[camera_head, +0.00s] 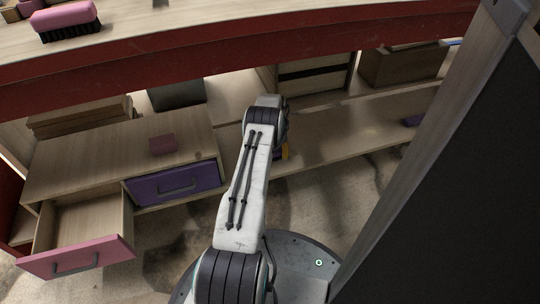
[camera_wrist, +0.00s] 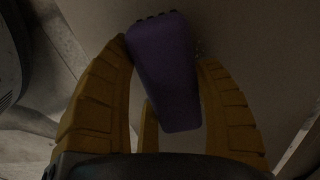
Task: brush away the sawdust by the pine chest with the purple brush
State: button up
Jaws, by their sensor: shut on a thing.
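My gripper (camera_wrist: 163,52) is shut on the purple brush (camera_wrist: 172,88), which sits between its yellow fingers in the wrist view; small dark bumps show along the brush's far edge. In the head view my arm hides most of the gripper; only a bit of yellow shows beside the arm, over the lower shelf, and the held brush is hidden. A pale wooden chest (camera_head: 88,160) stands at the left, with a shut purple drawer (camera_head: 176,184) and a pulled-out pink drawer (camera_head: 78,257). I cannot make out sawdust clearly in either view.
A pink brush (camera_head: 66,18) lies on the red-edged bench top (camera_head: 240,42) above. A wooden box (camera_head: 402,66) and a small purple thing (camera_head: 413,120) are on the right. A dark panel (camera_head: 450,190) blocks the right side.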

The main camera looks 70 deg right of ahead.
jog(key=shift+s+d+f, duration=0.1)
jog(key=shift+s+d, duration=0.6)
jog(key=shift+s, duration=0.25)
jog(key=shift+s+d, duration=0.65)
jog(key=shift+s, duration=0.3)
jog(key=p, duration=0.1)
jog(key=w+a+p, duration=0.1)
jog(key=p, duration=0.1)
jog(key=shift+r, duration=0.2)
jog(key=shift+w+a+f+p, duration=0.25)
jog(key=shift+w+a+p, duration=0.55)
jog(key=shift+p, duration=0.65)
jog(key=shift+w+a+r+p, duration=0.2)
jog(key=shift+w+a+p, duration=0.1)
jog(key=shift+w+p, duration=0.5)
jog(key=shift+w+a+p, duration=1.15)
jog(key=shift+w+p, duration=0.3)
jog(key=shift+w+a+f, duration=0.1)
jog(key=shift+w+a, duration=0.3)
jog(key=shift+w, duration=0.2)
jog(key=shift+w+p, duration=0.1)
jog(key=shift+p, duration=0.2)
